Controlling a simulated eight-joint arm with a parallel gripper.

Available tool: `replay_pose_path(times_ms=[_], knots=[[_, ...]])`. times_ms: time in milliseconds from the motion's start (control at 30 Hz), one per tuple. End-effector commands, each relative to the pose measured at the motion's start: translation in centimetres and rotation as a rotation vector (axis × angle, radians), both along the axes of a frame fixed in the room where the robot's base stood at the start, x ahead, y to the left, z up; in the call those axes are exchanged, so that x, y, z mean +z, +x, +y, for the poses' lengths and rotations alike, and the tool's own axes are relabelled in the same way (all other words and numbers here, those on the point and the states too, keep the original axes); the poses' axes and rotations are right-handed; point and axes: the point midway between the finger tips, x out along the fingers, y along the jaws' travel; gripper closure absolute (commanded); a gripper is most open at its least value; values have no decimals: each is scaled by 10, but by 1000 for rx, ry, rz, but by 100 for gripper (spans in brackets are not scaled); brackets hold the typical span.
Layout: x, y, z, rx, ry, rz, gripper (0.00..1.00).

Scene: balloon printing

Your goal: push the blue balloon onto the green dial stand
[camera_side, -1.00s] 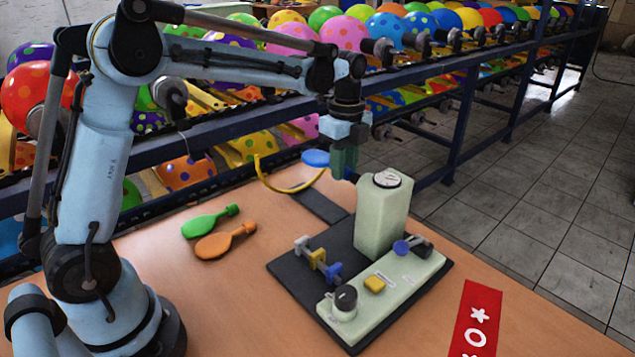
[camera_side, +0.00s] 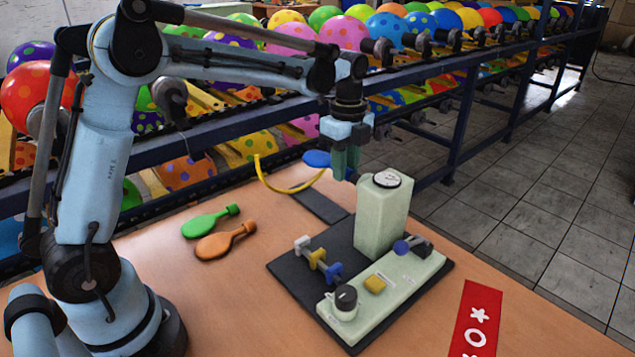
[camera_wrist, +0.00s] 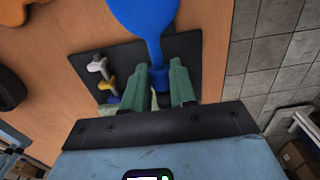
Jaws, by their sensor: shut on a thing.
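The blue balloon (camera_side: 316,159) is flat and uninflated. My gripper (camera_side: 346,173) is shut on its neck, beside the upper left side of the pale green dial stand (camera_side: 380,222). In the wrist view, the wide part of the balloon (camera_wrist: 148,15) points away from my gripper (camera_wrist: 158,85), and its neck runs between the green fingers. The stand's upright block carries a round white dial on top. A dark blue piece shows between the fingers and the block; I cannot tell whether the neck is around a nozzle. The stand is mostly hidden in the wrist view.
A green balloon (camera_side: 210,222) and an orange balloon (camera_side: 225,242) lie on the table to the left. A yellow curved tube (camera_side: 268,184) stands behind. Small valves (camera_side: 318,259) stand on the dark base plate (camera_side: 290,272). A red card (camera_side: 476,320) lies at the right.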

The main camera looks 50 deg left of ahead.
Motion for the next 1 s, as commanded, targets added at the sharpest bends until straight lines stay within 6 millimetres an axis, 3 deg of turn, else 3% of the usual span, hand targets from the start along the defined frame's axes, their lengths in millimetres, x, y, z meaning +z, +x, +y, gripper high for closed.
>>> replay_pose_path(times_ms=[967, 1000], knots=[[0, 0, -9, 0, -1, 0, 91], [0, 0, -9, 0, -1, 0, 68]])
